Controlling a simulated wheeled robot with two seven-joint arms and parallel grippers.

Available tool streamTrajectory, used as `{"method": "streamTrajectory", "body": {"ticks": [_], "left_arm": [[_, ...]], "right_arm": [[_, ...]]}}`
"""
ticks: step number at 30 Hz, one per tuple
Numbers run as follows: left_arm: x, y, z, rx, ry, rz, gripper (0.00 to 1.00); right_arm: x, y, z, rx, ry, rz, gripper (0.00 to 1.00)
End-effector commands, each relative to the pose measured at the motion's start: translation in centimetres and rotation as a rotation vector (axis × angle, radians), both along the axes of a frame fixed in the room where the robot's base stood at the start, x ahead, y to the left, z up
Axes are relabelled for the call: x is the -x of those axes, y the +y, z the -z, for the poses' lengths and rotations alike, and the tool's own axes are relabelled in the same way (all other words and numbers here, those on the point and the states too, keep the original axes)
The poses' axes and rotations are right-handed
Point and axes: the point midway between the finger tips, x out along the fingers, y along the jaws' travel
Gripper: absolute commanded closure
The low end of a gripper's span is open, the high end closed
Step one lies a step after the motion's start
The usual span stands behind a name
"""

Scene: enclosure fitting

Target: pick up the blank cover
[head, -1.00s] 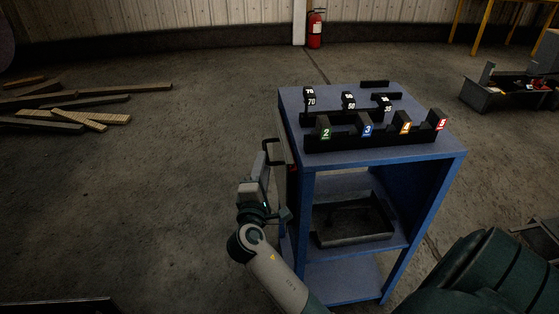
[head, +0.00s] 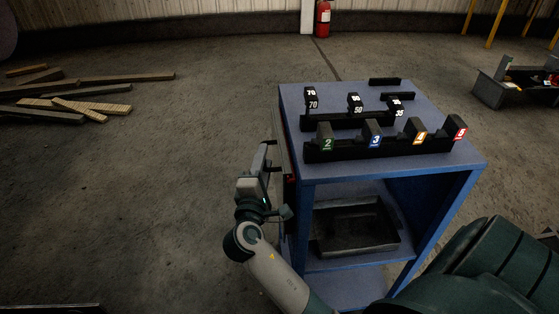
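I cannot pick out a blank cover in the head view. The numbered blocks on the blue cart (head: 330,178) include 70 (head: 311,100), 50 (head: 355,103) and 35 (head: 395,107) in the rear row. The front row has green 2 (head: 326,137), blue 3 (head: 373,133), orange 4 (head: 415,131) and red 5 (head: 454,128).
A dark open tray (head: 330,244) sits on the cart's inner shelf. Two low black racks (head: 397,96) (head: 384,81) stand at the top's back. Planks (head: 92,92) lie at left. A dark bin (head: 490,91) stands at right.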

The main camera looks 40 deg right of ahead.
Motion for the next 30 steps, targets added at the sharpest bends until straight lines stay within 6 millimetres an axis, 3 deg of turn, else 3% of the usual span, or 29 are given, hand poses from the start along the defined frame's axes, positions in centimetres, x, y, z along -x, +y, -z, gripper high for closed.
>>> {"method": "streamTrajectory", "body": {"ticks": [19,24,30], "left_arm": [[0.48,-0.01,0.17,0.001,0.001,0.006,0.67],[0.44,0.04,0.16,0.001,0.001,0.004,0.67],[0.14,0.05,0.04,0.001,-0.005,0.004,0.67]], "right_arm": [[0.3,0.28,0.0,0.0,0.001,0.002,0.67],[0.29,0.28,0.0,-0.001,0.0,0.002,1.0],[0.29,0.27,0.01,0.0,0.001,0.001,1.0]]}}
